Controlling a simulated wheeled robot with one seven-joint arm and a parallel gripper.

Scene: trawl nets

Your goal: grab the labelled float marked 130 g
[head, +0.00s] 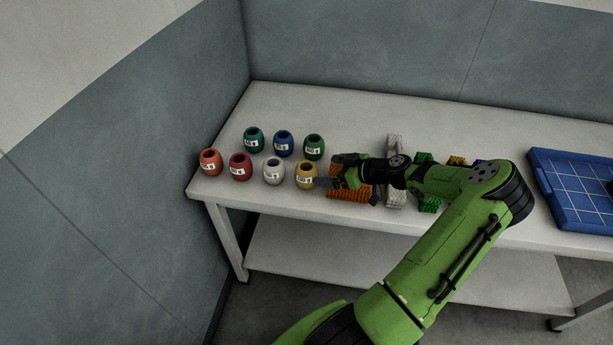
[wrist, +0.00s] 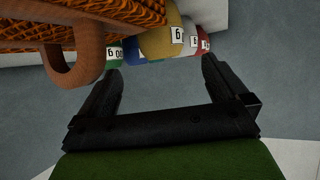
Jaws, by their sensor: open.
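Several barrel-shaped floats with white labels stand in two rows at the table's left end. The front row has an orange-red float (head: 210,162), a dark red one (head: 240,167), a white one (head: 273,171) and a yellow one (head: 306,174). Behind are a teal float (head: 254,140), a blue one (head: 284,143) and a green one (head: 314,147). The label digits are too small to read surely. My gripper (head: 331,170) is open and empty, just right of the yellow float. In the wrist view the yellow float (wrist: 160,42) lies beyond the open fingers (wrist: 160,78).
An orange net bundle (head: 350,190) lies under my gripper; its brown loop (wrist: 78,68) shows close by in the wrist view. Grey, green, yellow and purple nets are partly hidden behind my arm. A blue gridded tray (head: 545,165) is at right. The white table (head: 290,98) is clear behind the floats.

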